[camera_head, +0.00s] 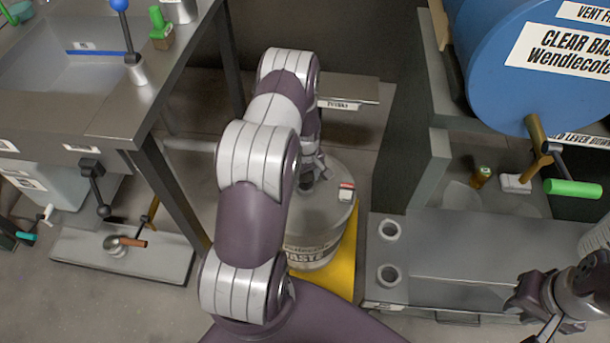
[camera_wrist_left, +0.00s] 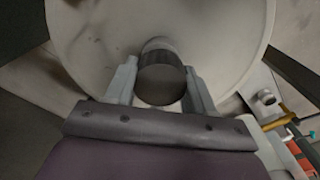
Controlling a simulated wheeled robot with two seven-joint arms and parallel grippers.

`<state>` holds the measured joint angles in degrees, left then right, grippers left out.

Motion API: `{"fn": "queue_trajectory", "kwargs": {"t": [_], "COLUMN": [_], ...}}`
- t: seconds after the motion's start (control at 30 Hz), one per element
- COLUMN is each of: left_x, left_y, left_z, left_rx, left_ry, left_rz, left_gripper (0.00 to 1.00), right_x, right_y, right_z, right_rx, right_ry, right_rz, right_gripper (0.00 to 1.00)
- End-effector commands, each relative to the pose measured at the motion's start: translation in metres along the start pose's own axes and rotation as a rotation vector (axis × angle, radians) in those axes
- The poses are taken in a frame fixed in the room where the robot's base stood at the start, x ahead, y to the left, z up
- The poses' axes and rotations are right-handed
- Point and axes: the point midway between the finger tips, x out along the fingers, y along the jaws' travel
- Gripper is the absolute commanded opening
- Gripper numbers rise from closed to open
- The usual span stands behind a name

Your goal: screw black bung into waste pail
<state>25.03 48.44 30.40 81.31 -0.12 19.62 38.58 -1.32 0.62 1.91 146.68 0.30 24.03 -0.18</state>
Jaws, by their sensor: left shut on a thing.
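My left gripper (camera_head: 315,178) reaches down over the lid, partly hidden by my arm. In the left wrist view its fingers (camera_wrist_left: 160,88) are closed on both sides of the black bung (camera_wrist_left: 162,82). I cannot tell how deep the bung sits in the lid. My right gripper (camera_head: 535,312) is at the lower right, away from the pail; its jaw opening is unclear.
A yellow piece (camera_head: 346,262) is beside the pail. A grey bench with two round holders (camera_head: 389,230) stands at right, below a blue drum (camera_head: 530,65). A metal sink table (camera_head: 110,110) is at left.

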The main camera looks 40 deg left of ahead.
Motion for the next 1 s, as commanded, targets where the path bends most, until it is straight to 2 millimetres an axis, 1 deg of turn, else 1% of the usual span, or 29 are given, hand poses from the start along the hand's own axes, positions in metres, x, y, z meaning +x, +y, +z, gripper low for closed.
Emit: {"fn": "queue_trajectory", "kwargs": {"t": [0.53,0.67,0.7,0.77,0.8,1.0], "left_x": [0.015,0.013,0.013,0.013,0.013,0.013], "left_y": [0.000,0.000,0.000,0.000,0.000,0.000], "left_z": [0.000,0.000,0.000,0.000,0.000,0.000], "left_rx": [0.000,0.000,0.000,0.000,0.000,0.000], "left_ry": [0.000,0.000,0.000,0.000,0.000,0.000], "left_rz": [0.000,0.000,0.000,0.000,0.000,0.000], "left_gripper": [0.24,0.24,0.57,0.76,0.83,0.83], "right_x": [0.010,0.009,0.009,0.009,0.009,0.009], "right_y": [0.000,0.000,0.000,0.000,0.000,0.000], "right_z": [0.001,0.001,0.001,0.001,0.001,0.001], "right_rx": [0.000,0.000,0.000,0.000,0.000,0.000], "right_ry": [0.000,0.000,0.000,0.000,0.000,0.000], "right_rz": [0.000,0.000,0.000,0.000,0.000,0.000], "right_gripper": [0.22,0.22,0.22,0.22,0.22,0.22]}}
